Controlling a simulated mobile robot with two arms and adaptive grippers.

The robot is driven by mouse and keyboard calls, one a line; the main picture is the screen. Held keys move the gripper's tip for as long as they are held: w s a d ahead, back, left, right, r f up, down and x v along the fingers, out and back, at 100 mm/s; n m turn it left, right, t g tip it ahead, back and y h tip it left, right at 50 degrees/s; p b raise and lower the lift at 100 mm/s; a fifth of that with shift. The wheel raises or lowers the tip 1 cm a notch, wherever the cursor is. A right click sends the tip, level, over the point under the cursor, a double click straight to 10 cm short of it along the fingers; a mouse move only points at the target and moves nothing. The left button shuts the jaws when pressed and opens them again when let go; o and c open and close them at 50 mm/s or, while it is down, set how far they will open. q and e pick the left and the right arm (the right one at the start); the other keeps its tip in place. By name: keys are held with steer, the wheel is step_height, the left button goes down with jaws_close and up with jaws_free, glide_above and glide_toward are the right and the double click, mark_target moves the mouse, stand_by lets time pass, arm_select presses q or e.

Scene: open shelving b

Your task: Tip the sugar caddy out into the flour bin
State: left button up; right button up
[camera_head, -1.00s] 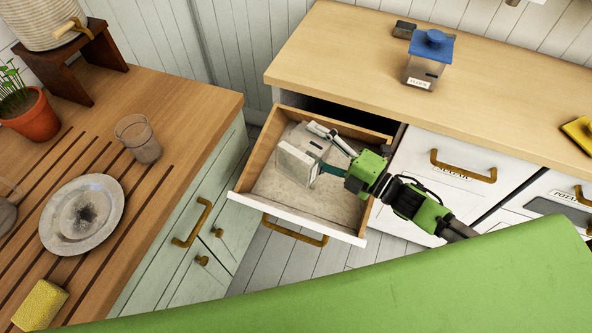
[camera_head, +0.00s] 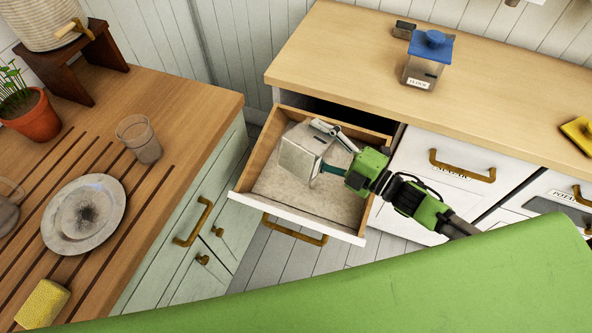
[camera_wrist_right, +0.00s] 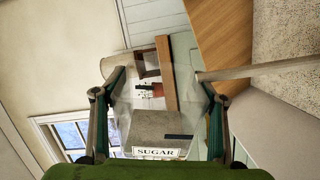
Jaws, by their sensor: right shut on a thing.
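The sugar caddy (camera_head: 300,151) is a clear, boxy container, held strongly tilted over the open drawer bin. Its SUGAR label shows in the right wrist view, where the caddy (camera_wrist_right: 140,122) sits between both fingers and a greyish fill shows inside. My right gripper (camera_head: 329,152) is shut on the caddy; its fingers also show in the right wrist view (camera_wrist_right: 158,98). The flour bin (camera_head: 290,219) is a pulled-out wooden drawer with a white front and a pale granular layer inside. I cannot make out any falling sugar. My left gripper is out of view.
A blue-lidded canister (camera_head: 420,72) and a small dark object (camera_head: 404,29) stand on the back counter (camera_head: 340,50). A glass (camera_head: 139,138), plate (camera_head: 83,215), sponge (camera_head: 41,304) and potted plant (camera_head: 34,117) stand on the left counter. Other drawers are closed.

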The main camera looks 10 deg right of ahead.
mark_target(318, 133)
steer(key=shift+w+d+r, duration=0.1)
steer(key=shift+r, duration=0.1)
step_height(318, 133, up, 4)
steer(key=n+b, duration=0.1)
steer(key=n, duration=0.9)
steer(key=shift+f, duration=0.2)
steer(key=r+n, duration=0.1)
steer(key=n, duration=0.2)
steer(key=shift+r+b, duration=0.1)
steer(key=shift+b, duration=0.25)
